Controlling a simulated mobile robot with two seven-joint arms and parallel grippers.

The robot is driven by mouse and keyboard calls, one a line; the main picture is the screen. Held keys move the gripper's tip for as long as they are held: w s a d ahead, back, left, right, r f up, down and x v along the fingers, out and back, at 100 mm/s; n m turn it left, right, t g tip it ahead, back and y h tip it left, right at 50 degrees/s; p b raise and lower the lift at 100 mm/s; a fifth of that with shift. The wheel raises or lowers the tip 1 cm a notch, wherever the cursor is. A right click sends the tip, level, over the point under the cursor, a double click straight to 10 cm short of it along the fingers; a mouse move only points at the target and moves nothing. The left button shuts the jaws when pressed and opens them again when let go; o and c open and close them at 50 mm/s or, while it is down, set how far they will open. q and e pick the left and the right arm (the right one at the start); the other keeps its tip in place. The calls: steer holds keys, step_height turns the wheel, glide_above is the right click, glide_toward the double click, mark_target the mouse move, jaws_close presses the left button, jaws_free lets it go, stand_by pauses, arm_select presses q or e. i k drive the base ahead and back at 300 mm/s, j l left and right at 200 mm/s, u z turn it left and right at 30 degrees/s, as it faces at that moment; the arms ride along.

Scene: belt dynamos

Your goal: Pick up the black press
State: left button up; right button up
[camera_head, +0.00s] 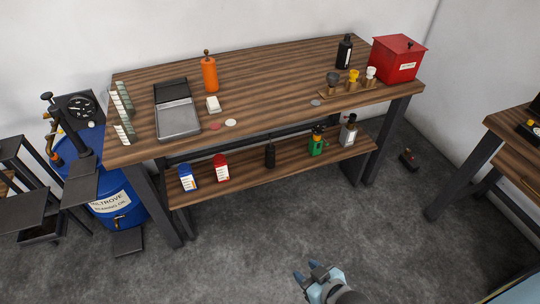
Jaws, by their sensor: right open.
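A small dark, knob-topped piece (333,79), which looks like the black press, stands at the left end of a wooden rack (346,91). The rack lies on the right part of the workbench top (240,79). A yellow piece (353,77) and a white-topped piece (371,75) of similar shape stand beside it. My right gripper (309,272) is open and empty at the bottom of the view, over the floor in front of the bench and well away from the rack. My left gripper is not in view.
A red box (398,59) and a black bottle (345,52) stand near the rack. An orange bottle (209,73) and a grey tray (178,120) are farther left. The lower shelf (245,172) holds several bottles and jars. The floor before the bench is clear.

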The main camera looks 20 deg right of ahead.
mark_target(270, 152)
steer(key=i+j, duration=0.2)
steer(key=i, duration=0.25)
steer(key=i+j+z, duration=0.1)
steer(key=i, duration=0.35)
steer(key=i+j, duration=0.35)
steer(key=i+l+z, duration=0.05)
steer(key=i, duration=0.05)
